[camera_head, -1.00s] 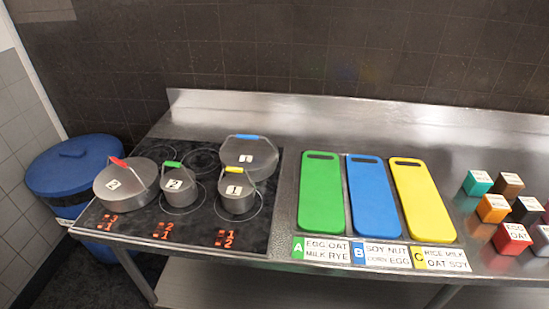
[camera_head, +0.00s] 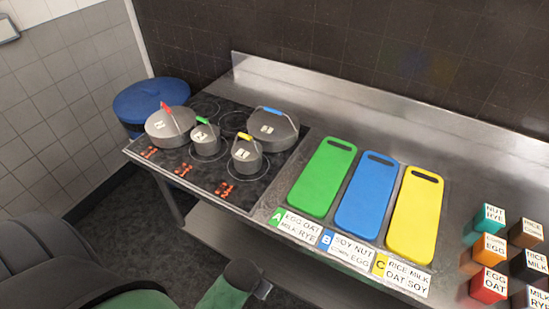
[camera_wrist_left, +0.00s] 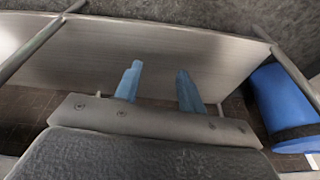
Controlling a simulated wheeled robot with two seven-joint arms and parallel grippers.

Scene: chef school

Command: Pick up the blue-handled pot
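The blue-handled pot (camera_head: 283,138) is a wide grey lidded pot at the back right of the black cooktop (camera_head: 215,180) in the head view. Its blue handle (camera_head: 273,111) arches over the lid. The small yellow-handled pot (camera_head: 246,157) stands just in front of it and hides a little of its front left. My left gripper (camera_wrist_left: 158,70) is open in the left wrist view, with two blue fingers apart and nothing between them. No pot shows in that view. My left arm is low at the front left of the head view, away from the pot. My right gripper is not in view.
A red-handled pot (camera_head: 166,125) and a green-handled pot (camera_head: 205,140) stand to the left. Green (camera_head: 322,178), blue (camera_head: 371,198) and yellow (camera_head: 414,216) boards lie right of the cooktop. Several labelled cubes sit far right. A blue bin (camera_head: 150,98) stands beyond the counter's left end.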

